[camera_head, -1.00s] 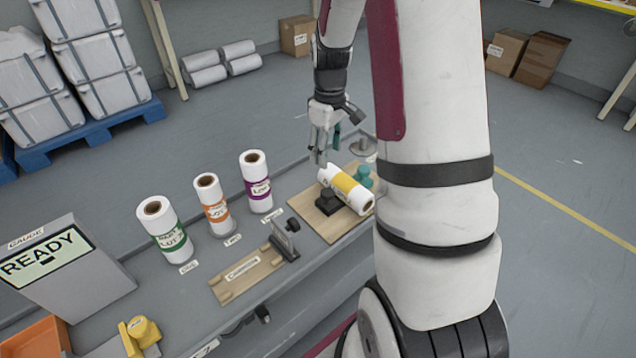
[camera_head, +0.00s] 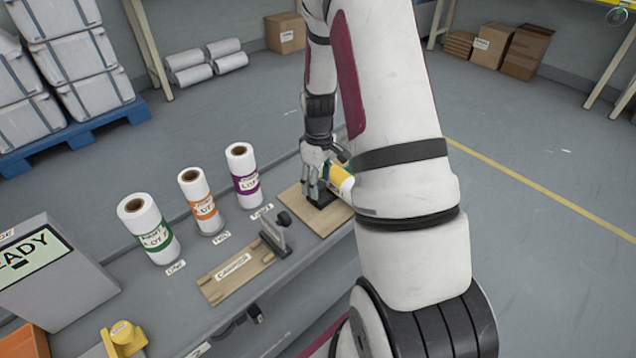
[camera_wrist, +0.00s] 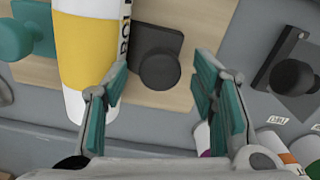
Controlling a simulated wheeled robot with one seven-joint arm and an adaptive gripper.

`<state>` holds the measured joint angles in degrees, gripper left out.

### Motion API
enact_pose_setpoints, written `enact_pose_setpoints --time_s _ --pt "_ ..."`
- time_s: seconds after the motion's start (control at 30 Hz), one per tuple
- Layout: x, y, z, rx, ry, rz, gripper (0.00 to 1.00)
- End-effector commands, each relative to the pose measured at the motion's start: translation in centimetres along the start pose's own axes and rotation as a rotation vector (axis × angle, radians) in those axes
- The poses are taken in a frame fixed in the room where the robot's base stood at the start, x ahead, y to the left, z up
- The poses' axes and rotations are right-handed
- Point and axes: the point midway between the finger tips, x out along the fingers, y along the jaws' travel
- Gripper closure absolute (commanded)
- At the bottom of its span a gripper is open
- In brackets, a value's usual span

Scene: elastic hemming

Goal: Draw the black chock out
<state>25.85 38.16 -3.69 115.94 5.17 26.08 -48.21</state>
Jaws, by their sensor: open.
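The black chock (camera_wrist: 159,70) has a flat base and a round knob. In the wrist view it sits on the wooden board (camera_wrist: 180,103), against the right side of a white roll with a yellow band (camera_wrist: 86,50). My gripper (camera_wrist: 162,80) is open, its teal-padded fingers on either side of the knob in the picture; contact cannot be told. A teal chock (camera_wrist: 18,40) stands at the roll's other side. In the head view, my gripper (camera_head: 318,184) is over the board, with the black chock (camera_head: 320,199) partly showing below it. My arm hides part of the roll (camera_head: 340,180).
Upright rolls with green (camera_head: 149,230), orange (camera_head: 201,201) and purple (camera_head: 243,175) bands stand left on the bench. A wooden cradle (camera_head: 236,277) with a dark upright bracket (camera_head: 274,235) lies between them and the front edge. The bracket's black knob (camera_wrist: 292,77) shows right in the wrist view.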

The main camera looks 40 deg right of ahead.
Motion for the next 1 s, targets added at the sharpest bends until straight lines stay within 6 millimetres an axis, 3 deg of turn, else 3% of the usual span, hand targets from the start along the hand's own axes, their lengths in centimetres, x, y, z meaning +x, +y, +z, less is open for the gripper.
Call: enact_pose_setpoints --time_s 0.33,0.57,0.77,1.0 --pt "0.3 0.0 0.0 0.000 0.001 0.000 0.50" --pt "0.3 0.0 0.0 0.000 0.001 0.000 1.00" --pt "0.3 -0.4 -0.1 -0.001 0.000 0.000 1.00" --pt "0.2 -3.9 -1.0 -0.004 0.001 0.000 1.00"
